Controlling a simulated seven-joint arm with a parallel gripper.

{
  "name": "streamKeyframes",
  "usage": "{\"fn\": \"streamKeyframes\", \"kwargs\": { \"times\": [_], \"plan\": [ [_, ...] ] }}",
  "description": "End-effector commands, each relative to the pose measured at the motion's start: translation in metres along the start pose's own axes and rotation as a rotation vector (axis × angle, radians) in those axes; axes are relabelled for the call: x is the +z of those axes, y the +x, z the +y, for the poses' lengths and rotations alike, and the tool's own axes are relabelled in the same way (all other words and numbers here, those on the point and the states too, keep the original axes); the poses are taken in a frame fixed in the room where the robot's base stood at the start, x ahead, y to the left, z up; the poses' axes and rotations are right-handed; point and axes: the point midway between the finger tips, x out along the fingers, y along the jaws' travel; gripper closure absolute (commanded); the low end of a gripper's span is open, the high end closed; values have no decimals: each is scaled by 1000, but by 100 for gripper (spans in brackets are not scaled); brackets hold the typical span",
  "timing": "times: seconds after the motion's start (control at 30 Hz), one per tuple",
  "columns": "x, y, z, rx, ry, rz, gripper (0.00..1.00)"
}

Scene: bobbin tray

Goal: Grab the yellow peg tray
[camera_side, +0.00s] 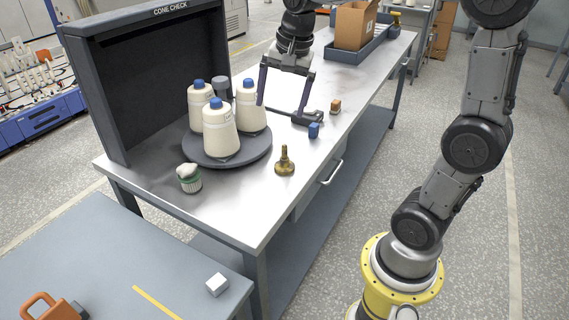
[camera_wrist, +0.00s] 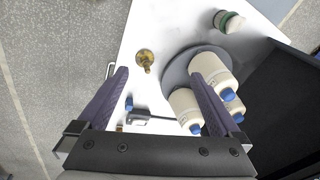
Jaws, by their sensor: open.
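My gripper (camera_side: 281,108) is open and empty above the metal table, just right of the white yarn cones. Its two purple-grey fingers also show, spread wide, in the wrist view (camera_wrist: 158,75). I cannot make out a yellow peg tray in either view. A brass knobbed piece (camera_side: 284,161) stands upright on the table in front of my gripper; it also shows in the wrist view (camera_wrist: 145,58). A small yellow item (camera_side: 396,19) sits at the far end of the table, too small to identify.
Several blue-capped cones (camera_side: 220,130) stand on a round dark plate (camera_side: 228,160) before a dark booth (camera_side: 140,80). A dark tool (camera_side: 300,117), blue cube (camera_side: 313,130) and orange block (camera_side: 335,106) lie nearby. A blue-grey tray (camera_side: 345,55) holds a cardboard box (camera_side: 355,25).

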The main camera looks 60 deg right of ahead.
Motion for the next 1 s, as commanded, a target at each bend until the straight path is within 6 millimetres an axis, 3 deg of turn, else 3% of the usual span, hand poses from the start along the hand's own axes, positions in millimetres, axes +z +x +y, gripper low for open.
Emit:
{"fn": "streamKeyframes", "kwargs": {
  "times": [0.03, 0.2, 0.33, 0.53, 0.8, 1.0],
  "plan": [
    [-18, 18, -6, 41, 69, -15, 0],
    [-65, 72, -9, 141, 210, -53, 0],
    [-83, 103, 1, 197, 255, -82, 0],
    [-90, 125, 16, 233, 286, -101, 0],
    [-82, 172, 26, 233, 283, -102, 0],
    [-80, 196, 30, 231, 282, -100, 0]
  ]
}}
